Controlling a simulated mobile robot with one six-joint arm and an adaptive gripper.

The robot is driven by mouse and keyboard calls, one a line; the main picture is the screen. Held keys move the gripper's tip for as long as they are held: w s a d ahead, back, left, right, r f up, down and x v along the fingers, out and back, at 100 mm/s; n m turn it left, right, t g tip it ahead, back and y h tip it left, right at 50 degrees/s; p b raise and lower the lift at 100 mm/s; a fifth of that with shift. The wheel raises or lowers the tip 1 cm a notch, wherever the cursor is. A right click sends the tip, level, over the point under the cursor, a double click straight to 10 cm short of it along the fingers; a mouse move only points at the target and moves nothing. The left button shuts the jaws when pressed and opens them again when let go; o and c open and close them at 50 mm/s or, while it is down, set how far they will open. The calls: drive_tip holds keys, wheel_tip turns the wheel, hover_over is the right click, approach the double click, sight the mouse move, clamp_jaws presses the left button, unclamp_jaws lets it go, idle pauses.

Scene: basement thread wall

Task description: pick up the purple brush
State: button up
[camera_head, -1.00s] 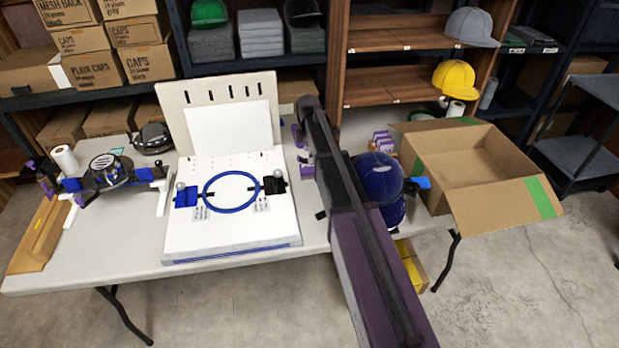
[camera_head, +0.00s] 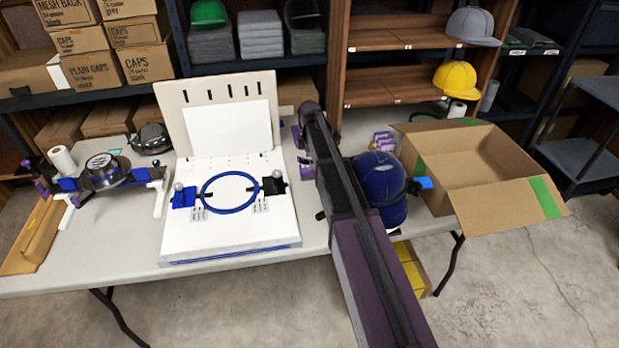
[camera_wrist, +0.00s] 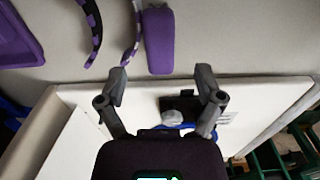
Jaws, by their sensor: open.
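In the wrist view, a purple rounded block (camera_wrist: 159,41), which looks like the purple brush, lies on the pale table. Two curved dark strips with purple patches (camera_wrist: 133,32) (camera_wrist: 92,32) lie to its left. My gripper (camera_wrist: 161,76) is open and empty, its two fingers spread on either side of the block's near end in the picture. The height between fingers and block cannot be judged. In the head view my arm covers this part of the table, and only small purple pieces (camera_head: 306,168) show beside it.
A white board with a blue hoop (camera_head: 231,192) stands left of my arm; its edge passes below the fingers in the wrist view. A purple tray (camera_wrist: 20,35) lies at the far left there. A blue cap (camera_head: 380,185) and open carton (camera_head: 470,165) are right of my arm.

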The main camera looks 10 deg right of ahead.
sight(310, 174)
drive_tip(key=shift+f+b, duration=1.2)
drive_tip(key=shift+f, duration=0.3)
clamp_jaws()
